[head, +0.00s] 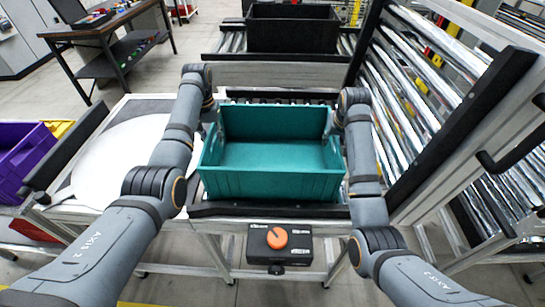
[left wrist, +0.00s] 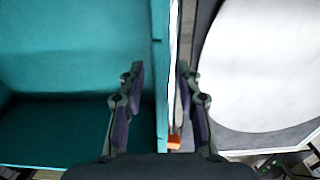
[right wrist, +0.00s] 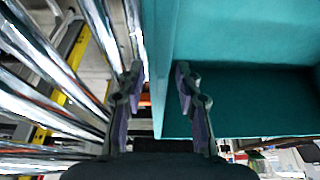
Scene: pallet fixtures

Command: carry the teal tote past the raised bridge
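The teal tote (head: 270,185) sits upright and looks empty, in the middle of the head view on a black-edged stand. My left gripper (head: 213,112) is at its left wall. In the left wrist view the open fingers (left wrist: 160,85) straddle that wall, one inside and one outside, with gaps visible. My right gripper (head: 335,125) is at the right wall. In the right wrist view its open fingers (right wrist: 158,85) straddle the wall likewise. A roller section with a black rail (head: 487,105) slopes upward at the right; I cannot tell for sure that it is the raised bridge.
A white round plate (head: 118,160) lies left of the tote. A black bin (head: 292,28) stands on rollers behind. A purple bin (head: 22,160) is at far left. An orange knob (head: 277,237) on a black box is in front. Open floor shows at back left.

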